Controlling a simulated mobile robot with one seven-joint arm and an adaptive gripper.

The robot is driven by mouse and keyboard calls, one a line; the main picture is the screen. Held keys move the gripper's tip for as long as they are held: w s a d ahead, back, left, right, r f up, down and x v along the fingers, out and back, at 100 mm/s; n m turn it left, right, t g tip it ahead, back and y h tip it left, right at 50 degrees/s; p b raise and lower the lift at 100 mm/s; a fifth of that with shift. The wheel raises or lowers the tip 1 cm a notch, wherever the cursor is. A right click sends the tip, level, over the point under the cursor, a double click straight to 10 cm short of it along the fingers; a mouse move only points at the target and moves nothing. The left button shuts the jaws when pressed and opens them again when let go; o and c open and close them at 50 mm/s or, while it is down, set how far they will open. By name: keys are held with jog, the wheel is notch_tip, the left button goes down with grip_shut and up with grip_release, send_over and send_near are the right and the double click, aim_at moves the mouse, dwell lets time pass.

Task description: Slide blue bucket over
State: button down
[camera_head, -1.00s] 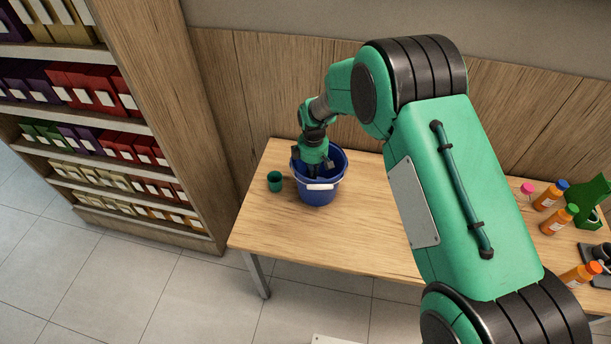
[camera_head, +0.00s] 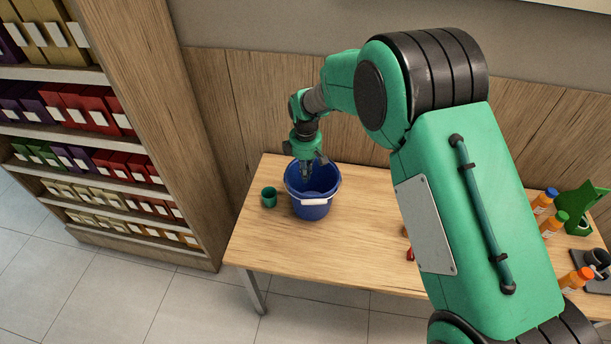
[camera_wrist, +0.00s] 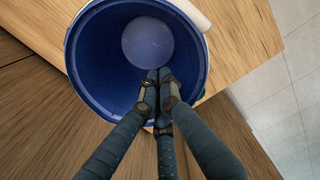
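The blue bucket (camera_head: 312,208) stands upright on the wooden table, its white handle grip at the front. In the wrist view, I look down into the bucket (camera_wrist: 100,60), and the round bottom shows. My gripper (camera_head: 306,174) is over the back part of the bucket's opening. In the wrist view, my gripper's fingers (camera_wrist: 157,80) come together near the rim, with the tips over the bucket's inside. They look shut. I cannot tell whether the bucket's wall is between them or whether they touch it.
A small green cup (camera_head: 269,198) stands just left of the bucket. Orange bottles (camera_head: 553,224) and a green stand (camera_head: 580,206) are at the table's right. A shelf (camera_head: 85,140) is to the left, and a wooden wall panel (camera_head: 235,110) is behind. Bare table (camera_head: 360,225) lies right of the bucket.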

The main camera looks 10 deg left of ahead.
jog(key=w+m+g+p, duration=0.1)
jog(key=m+p, duration=0.2)
jog(key=m, duration=0.2)
jog(key=w+m+g+p, duration=0.1)
jog(key=m+p, duration=0.2)
jog(key=m, duration=0.2)
jog(key=w+d+m+g+p, duration=0.1)
jog(key=m+p, duration=0.2)
jog(key=m, duration=0.3)
jog(key=shift+w+f+h, duration=0.3)
jog(key=shift+w+f, duration=0.05)
jog(key=shift+w, duration=0.05)
jog(key=shift+f, duration=0.1)
jog(key=s+f+p, duration=0.1)
jog(key=s+f, duration=0.5)
jog(key=f, duration=0.3)
jog(key=shift+s+d+f, duration=0.2)
jog(key=shift+s+d, duration=0.2)
jog(key=shift+d, duration=0.05)
jog(key=shift+s, duration=0.1)
